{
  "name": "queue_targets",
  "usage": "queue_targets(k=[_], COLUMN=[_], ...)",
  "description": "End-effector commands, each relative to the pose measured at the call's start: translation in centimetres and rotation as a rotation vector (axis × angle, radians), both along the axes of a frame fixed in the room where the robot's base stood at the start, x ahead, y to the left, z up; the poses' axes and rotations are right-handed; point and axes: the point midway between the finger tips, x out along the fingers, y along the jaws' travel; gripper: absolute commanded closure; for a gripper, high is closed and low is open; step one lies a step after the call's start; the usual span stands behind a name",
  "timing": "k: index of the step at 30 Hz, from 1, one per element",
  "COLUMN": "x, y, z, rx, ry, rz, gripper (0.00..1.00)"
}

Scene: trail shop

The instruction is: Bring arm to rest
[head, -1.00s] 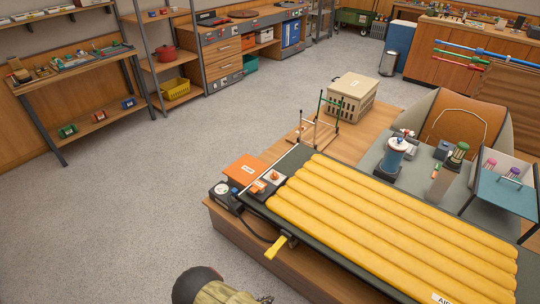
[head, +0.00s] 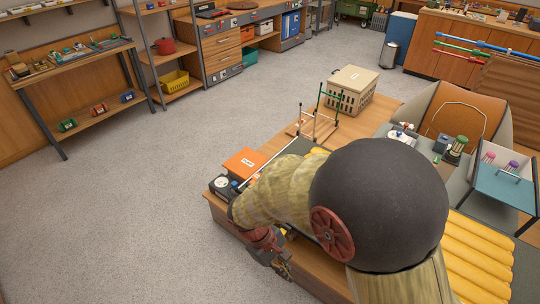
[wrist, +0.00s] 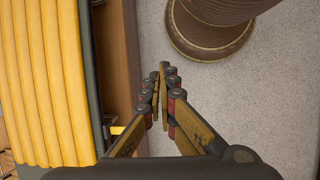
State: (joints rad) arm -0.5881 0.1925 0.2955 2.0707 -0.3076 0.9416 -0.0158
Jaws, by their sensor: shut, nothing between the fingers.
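My gripper (wrist: 160,85) points down in the wrist view, with its fingertips together and nothing between them. It is above the gap between the wooden platform edge and the grey floor. In the head view my gripper (head: 284,270) hangs at the front edge of the wooden platform (head: 315,275), low in the picture. The yellow mat (wrist: 50,80) fills the left of the wrist view.
An orange box (head: 245,164) and a gauge (head: 222,184) sit at the platform's left end. A beige crate (head: 352,90) stands at its back. A blue-topped case (head: 500,185) is at right. The grey floor (head: 110,210) to the left is clear.

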Motion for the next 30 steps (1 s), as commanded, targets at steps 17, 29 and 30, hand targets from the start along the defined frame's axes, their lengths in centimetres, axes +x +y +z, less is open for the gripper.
queue_targets(k=[17,29,30], x=[-5.0,-7.0,-7.1], y=[-7.3,-13.2,-13.7], z=[16.6,25.9,26.4], rx=[0.398,0.521,0.522], ry=[-0.364,-0.711,-0.73], rz=[-0.522,-0.694,-0.705], gripper=[1.0,1.0,1.0])
